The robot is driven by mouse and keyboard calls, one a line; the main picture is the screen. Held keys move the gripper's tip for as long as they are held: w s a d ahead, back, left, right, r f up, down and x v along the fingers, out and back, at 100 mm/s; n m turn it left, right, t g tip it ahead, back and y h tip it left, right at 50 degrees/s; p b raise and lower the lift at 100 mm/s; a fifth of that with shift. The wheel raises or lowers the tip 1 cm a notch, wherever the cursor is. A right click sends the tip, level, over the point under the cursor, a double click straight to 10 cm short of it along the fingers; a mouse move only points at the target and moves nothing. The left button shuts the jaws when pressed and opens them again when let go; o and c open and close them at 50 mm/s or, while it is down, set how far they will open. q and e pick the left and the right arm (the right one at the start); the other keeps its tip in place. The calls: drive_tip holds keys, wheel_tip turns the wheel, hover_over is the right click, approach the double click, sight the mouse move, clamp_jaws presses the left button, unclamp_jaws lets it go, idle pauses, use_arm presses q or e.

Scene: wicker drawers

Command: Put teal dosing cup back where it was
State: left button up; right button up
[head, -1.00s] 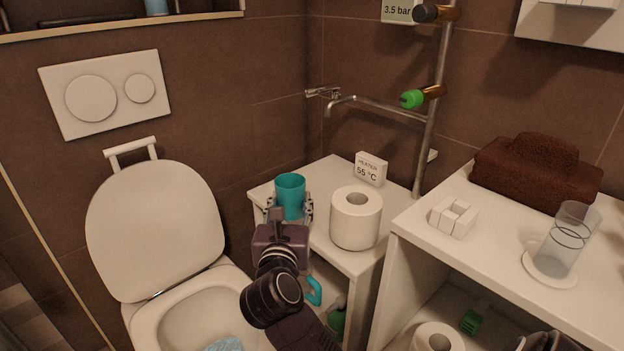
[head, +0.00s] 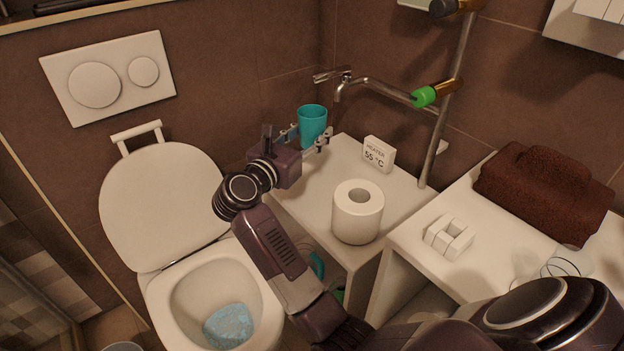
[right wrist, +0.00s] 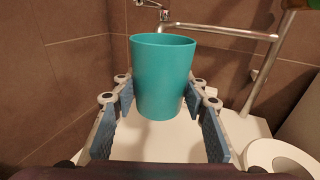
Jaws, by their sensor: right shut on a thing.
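The teal dosing cup (head: 312,122) is upright near the back left edge of the low white cabinet (head: 318,205), close to the brown wall. My right gripper (head: 309,139) is shut on it, with one finger on each side. In the right wrist view the cup (right wrist: 162,78) stands between the blue finger pads, with the white top below it. I cannot tell whether its base touches the cabinet top. My left gripper is not in view.
A toilet paper roll (head: 358,212) and a heater sign (head: 378,154) stand on the cabinet top. A faucet pipe (head: 385,92) runs above. The open toilet (head: 190,300) is at left. A white counter (head: 490,205) with brown towels (head: 545,190) is at right.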

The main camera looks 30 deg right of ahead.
hover_over(311, 188)
wheel_tip(311, 188, down, 8)
drive_tip(key=shift+d+f+b, duration=0.1)
drive_tip(key=shift+b, duration=0.35)
wheel_tip(311, 188, down, 5)
drive_tip(key=shift+f+b, duration=0.1)
drive_tip(key=shift+b, duration=0.3)
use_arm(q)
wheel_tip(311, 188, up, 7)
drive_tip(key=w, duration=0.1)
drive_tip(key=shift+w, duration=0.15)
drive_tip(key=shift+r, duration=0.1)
use_arm(e)
drive_tip(key=shift+f, duration=0.15)
drive_tip(key=o, duration=1.2)
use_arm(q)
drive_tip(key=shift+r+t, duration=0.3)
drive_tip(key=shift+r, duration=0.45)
use_arm(e)
drive_tip(key=shift+o, duration=0.2)
